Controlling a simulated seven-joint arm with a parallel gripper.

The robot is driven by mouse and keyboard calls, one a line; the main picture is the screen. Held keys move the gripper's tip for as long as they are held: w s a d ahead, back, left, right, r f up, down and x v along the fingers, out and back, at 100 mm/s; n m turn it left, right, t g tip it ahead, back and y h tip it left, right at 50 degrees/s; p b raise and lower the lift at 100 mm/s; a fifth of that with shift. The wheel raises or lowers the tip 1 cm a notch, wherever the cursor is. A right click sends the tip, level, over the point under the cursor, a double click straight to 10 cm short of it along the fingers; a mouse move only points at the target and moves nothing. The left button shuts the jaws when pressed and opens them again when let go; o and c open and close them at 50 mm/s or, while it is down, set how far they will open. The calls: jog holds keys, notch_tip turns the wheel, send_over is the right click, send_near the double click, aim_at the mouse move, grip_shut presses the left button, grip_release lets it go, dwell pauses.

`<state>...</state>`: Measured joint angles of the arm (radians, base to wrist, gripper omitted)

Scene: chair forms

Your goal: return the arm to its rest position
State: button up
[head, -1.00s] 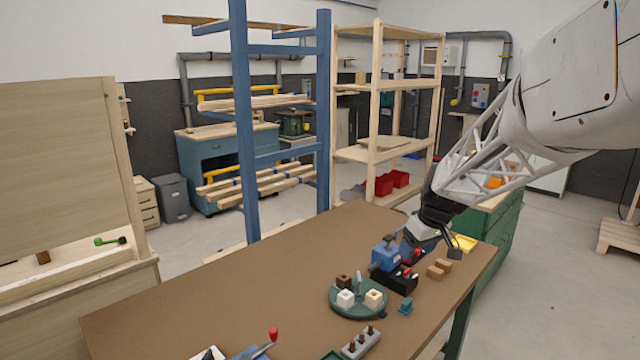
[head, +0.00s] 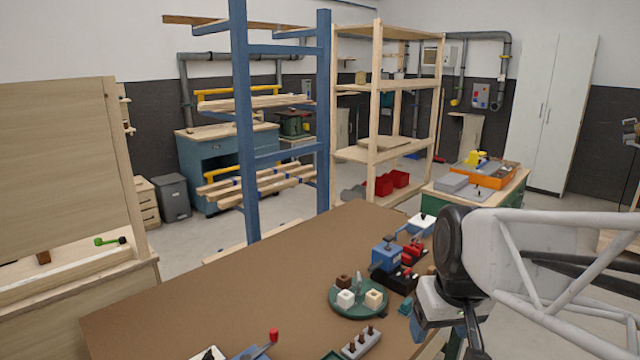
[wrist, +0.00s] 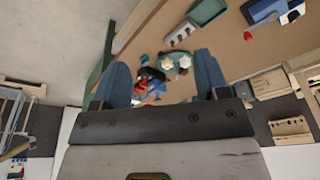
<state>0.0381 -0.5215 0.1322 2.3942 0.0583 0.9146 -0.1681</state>
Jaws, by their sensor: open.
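My gripper (wrist: 160,85) shows in the wrist view as two blue fingers held wide apart with nothing between them. In the head view my gripper (head: 445,335) is at the lower right, over the table's right edge, partly hidden by my wrist. The brown worktable (head: 240,285) lies below and to its left. A green round tray (head: 340,309) with a dark brown, a white and a cream block stands left of my gripper. A blue and black device (head: 386,255) with red parts stands behind the tray.
A grey block with dark pegs (head: 362,342) and a red-knobbed lever (head: 273,336) lie near the front edge. A bench (head: 440,205) with an orange tray (head: 486,177) stands behind right. Blue (head: 243,120) and wooden (head: 374,100) racks stand behind the table. The table's left part is clear.

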jog(key=s+f+m, duration=0.1)
jog(key=s, duration=0.7)
jog(key=shift+f+h, duration=0.3)
jog(key=shift+f, duration=0.1)
jog(key=shift+w+a, duration=0.1)
jog(key=shift+c, duration=0.5)
